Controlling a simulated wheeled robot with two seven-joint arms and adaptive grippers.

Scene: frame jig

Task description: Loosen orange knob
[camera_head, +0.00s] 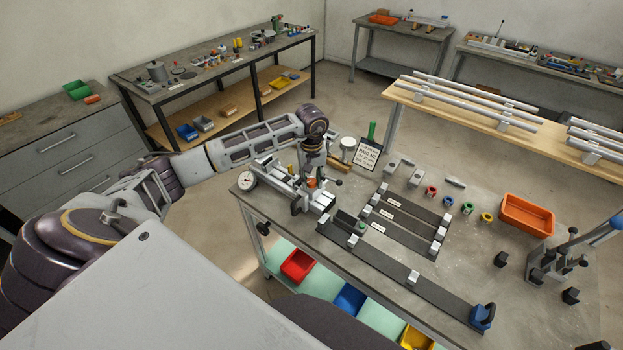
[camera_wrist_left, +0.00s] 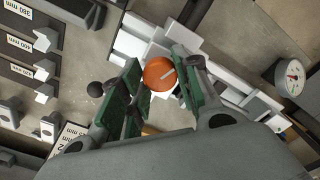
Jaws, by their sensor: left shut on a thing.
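The orange knob (camera_wrist_left: 159,74) is round with a pale line across its top. It sits on a light grey metal jig, and a small part of it shows in the head view (camera_head: 312,183). My left gripper (camera_wrist_left: 165,88) is shut on the knob from above, with a green-padded finger on either side of it. In the head view my left gripper (camera_head: 313,174) points down at the jig at the table's far left corner. My right gripper is in neither view.
A dial gauge (camera_head: 247,180) stands left of the jig. A ball-ended black lever (camera_wrist_left: 95,89) is close to the gripper. A sign (camera_head: 367,153), white cylinder (camera_head: 348,143) and green-handled tool (camera_head: 371,131) stand behind. Dark rails (camera_head: 405,213) lie right; an orange bin (camera_head: 527,214) is farther right.

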